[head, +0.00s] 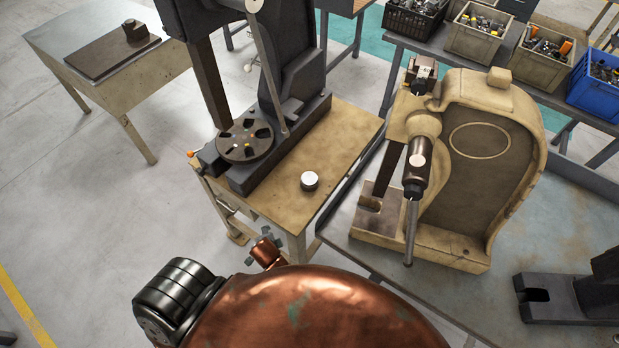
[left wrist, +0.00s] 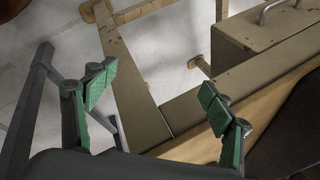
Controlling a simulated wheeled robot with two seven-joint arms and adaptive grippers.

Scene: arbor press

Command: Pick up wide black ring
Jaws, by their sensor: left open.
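A small short round piece (head: 310,181) with a dark side and a pale top stands on the front right part of the wooden-topped bench (head: 345,130). It may be the wide black ring; I cannot make out a hole in it. My left gripper (left wrist: 157,92) is open and empty in the left wrist view, its green pads apart. Below it are the bench edge and legs, and the round piece does not show there. In the head view, my copper arm covers the near front, and the gripper is mostly hidden. My right gripper is not in view.
A dark arbor press with a slotted round plate (head: 245,141) stands on the bench, left of the round piece. A beige press (head: 490,150) with a long lever stands on the table to the right. Bins (head: 480,36) of parts line the back. Bench top around the piece is clear.

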